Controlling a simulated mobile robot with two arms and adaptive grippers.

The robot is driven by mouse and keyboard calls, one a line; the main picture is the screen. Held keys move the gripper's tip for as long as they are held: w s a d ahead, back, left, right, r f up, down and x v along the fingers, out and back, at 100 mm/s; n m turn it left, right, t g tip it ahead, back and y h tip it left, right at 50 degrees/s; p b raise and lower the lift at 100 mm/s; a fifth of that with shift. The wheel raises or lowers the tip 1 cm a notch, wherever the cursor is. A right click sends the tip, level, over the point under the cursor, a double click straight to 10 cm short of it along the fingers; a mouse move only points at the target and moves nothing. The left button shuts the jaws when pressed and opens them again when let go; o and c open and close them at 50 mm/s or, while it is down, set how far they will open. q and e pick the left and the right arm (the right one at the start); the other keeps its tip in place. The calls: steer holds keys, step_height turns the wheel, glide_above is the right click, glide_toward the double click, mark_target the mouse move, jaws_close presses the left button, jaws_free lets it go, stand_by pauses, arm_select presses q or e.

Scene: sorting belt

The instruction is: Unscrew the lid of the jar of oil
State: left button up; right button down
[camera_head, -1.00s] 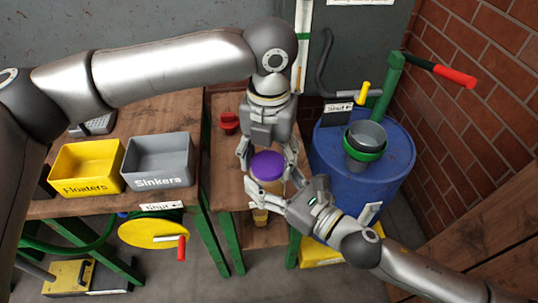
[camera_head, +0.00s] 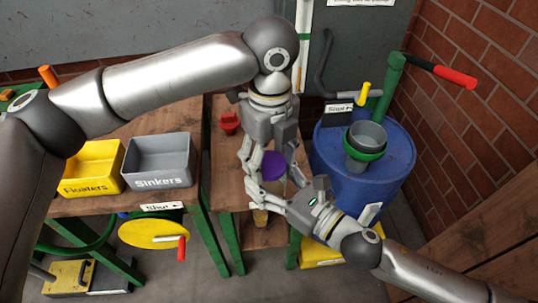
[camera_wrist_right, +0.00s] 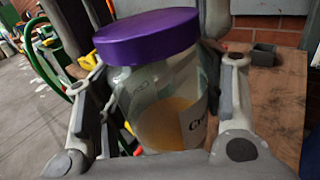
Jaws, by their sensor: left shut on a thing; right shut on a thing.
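The jar of oil (camera_wrist_right: 168,112) is clear, with amber liquid low inside and a partly hidden white label. Its purple lid (camera_wrist_right: 148,37) is on top; the lid also shows in the head view (camera_head: 272,165). My left gripper (camera_head: 270,168) comes down from above, shut on the lid with a finger on each side. My right gripper (camera_head: 273,192) comes in from the lower right and is shut on the jar body below the lid. The fingers hide much of the jar in the head view. I cannot tell whether the lid has loosened.
A red object (camera_head: 229,122) sits on the narrow wooden table (camera_head: 222,185) behind the jar. Yellow (camera_head: 92,168) and grey (camera_head: 160,160) bins stand on the left table. A blue barrel (camera_head: 385,190) with a grey cup (camera_head: 366,137) stands close on the right.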

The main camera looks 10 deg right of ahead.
arm_select(q)
steer(key=n, duration=0.4)
steer(key=shift+d+n, duration=0.25)
steer(key=shift+n, duration=0.15)
arm_select(e)
steer(key=shift+s+a+r, duration=0.15)
steer(key=shift+a+r, duration=0.05)
steer(key=shift+r, duration=0.05)
arm_select(q)
steer(key=n, duration=0.2)
steer(key=shift+n, duration=0.4)
steer(key=n, duration=0.4)
steer(key=shift+w+a+n, duration=0.1)
steer(key=shift+n, duration=0.2)
steer(key=n, duration=0.4)
steer(key=shift+n, duration=0.3)
steer(key=n, duration=0.4)
steer(key=shift+a+n, duration=0.1)
steer(key=shift+n, duration=0.2)
steer(key=n, duration=0.3)
steer(key=shift+w+a, duration=0.1)
steer(key=n, duration=0.4)
steer(key=shift+a+r+n, duration=0.1)
steer(key=shift+n, duration=0.3)
steer(key=n, duration=0.3)
